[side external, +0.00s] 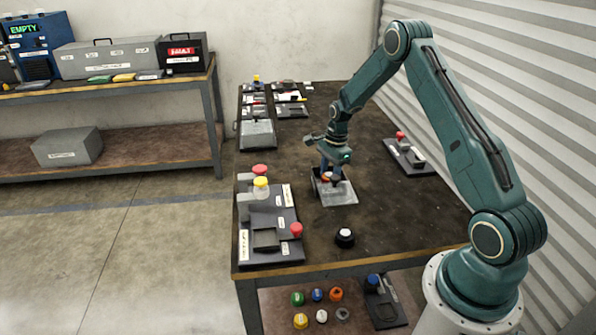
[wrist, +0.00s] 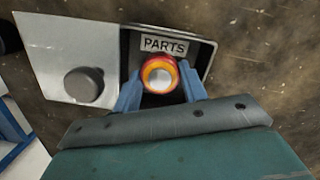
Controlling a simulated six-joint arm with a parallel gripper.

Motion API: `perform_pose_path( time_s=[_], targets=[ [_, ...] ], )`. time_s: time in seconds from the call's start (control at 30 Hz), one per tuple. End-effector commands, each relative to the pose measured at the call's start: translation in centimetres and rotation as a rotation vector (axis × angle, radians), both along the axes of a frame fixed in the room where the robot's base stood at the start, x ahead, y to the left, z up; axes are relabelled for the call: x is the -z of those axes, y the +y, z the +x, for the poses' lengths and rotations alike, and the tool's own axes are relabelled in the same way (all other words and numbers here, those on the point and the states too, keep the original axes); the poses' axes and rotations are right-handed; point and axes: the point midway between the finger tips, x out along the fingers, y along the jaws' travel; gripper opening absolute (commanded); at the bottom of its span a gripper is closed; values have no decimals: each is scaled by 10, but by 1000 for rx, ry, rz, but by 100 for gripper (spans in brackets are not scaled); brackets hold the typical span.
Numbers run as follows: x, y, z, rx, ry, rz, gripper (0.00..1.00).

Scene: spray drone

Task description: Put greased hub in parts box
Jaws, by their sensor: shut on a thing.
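My gripper (side external: 329,172) points down over the parts box (side external: 314,183) in the middle of the table. Its blue fingers (wrist: 160,88) are shut on the hub (wrist: 158,72), an orange-red ring with a pale centre. The parts box also shows in the wrist view with its "PARTS" label (wrist: 163,45) and a dark open inside. The hub is over that opening; I cannot tell how deep it sits. A silver plate with a round knob (wrist: 62,45), seemingly the lid, lies to the left of the opening in the wrist view.
A dark fixture with red and yellow knobs (side external: 268,225) stands at the table's front left. A black base with a white button (side external: 345,237) is in front of the box. Another fixture with a red button (side external: 409,157) is at right. Several small parts sit at the back.

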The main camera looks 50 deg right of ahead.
Motion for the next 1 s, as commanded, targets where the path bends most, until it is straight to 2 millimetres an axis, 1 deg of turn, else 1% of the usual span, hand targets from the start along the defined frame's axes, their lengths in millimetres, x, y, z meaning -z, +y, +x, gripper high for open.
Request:
perform_pose_path(
  time_s=[0.2, 0.23, 0.27, 0.3, 0.57, 0.73, 0.87, 1.0],
  targets=[
    [3, 0, 0, 0, 0, 0, 16],
    [3, 0, 0, 0, 0, 0, 44],
    [3, 0, 0, 0, 0, 0, 50],
    [3, 0, 0, 0, 0, 0, 51],
    [3, 0, 0, 0, 0, 0, 51],
    [-2, 0, 0, 0, 0, 0, 51],
    [-12, -2, 0, 1, -1, 0, 51],
    [-29, -4, -1, 1, -3, -1, 51]
  ],
)
